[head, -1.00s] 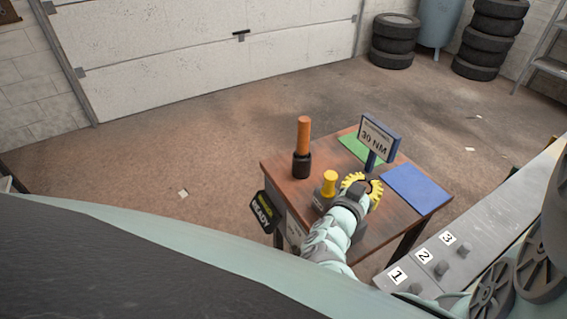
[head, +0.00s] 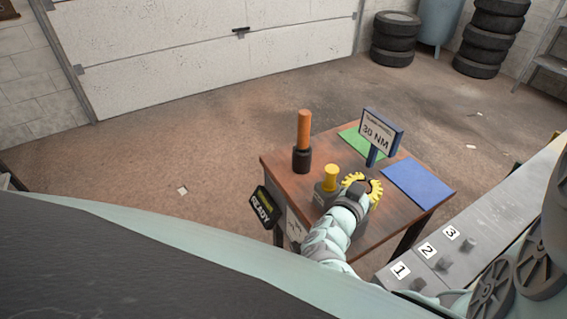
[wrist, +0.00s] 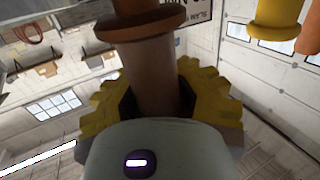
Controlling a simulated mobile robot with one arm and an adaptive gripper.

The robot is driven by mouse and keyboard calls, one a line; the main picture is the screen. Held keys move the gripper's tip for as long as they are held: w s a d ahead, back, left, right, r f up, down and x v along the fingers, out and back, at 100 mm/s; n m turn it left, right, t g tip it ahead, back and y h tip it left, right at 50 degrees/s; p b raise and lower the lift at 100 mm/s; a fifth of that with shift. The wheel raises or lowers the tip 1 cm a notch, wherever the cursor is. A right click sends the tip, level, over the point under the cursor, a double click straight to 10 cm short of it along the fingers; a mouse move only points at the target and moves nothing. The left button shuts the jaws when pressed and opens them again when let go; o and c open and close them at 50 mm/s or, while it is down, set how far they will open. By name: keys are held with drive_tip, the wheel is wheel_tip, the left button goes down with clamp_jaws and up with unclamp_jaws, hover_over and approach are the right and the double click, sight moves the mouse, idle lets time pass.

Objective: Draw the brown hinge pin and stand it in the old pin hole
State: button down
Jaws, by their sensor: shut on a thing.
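My gripper (head: 362,190) has yellow toothed fingers and sits over the wooden table, just right of a yellow knob. In the wrist view, my gripper (wrist: 165,100) is shut around a brown pin (wrist: 150,70) with a wider collar near its top. The fingers lie on both sides of its shaft. The pin's lower end is hidden behind the pale wrist body. In the head view I cannot make out the pin clearly between the fingers. I cannot pick out the old pin hole.
The table (head: 285,161) holds an orange handle (head: 304,130) in a black base, the yellow knob (head: 330,178) on a grey block, a 30 NM sign (head: 380,132), a green mat (head: 350,141) and a blue mat (head: 420,183). A grey rail (head: 490,212) numbered 1 to 3 runs at right.

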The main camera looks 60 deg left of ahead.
drive_tip(key=shift+f+b, duration=1.5)
drive_tip(key=shift+f, duration=0.25)
drive_tip(key=c, duration=0.8)
unclamp_jaws()
drive_tip(key=v, duration=1.2)
drive_tip(key=shift+s+r, duration=0.1)
drive_tip(key=shift+r, duration=0.05)
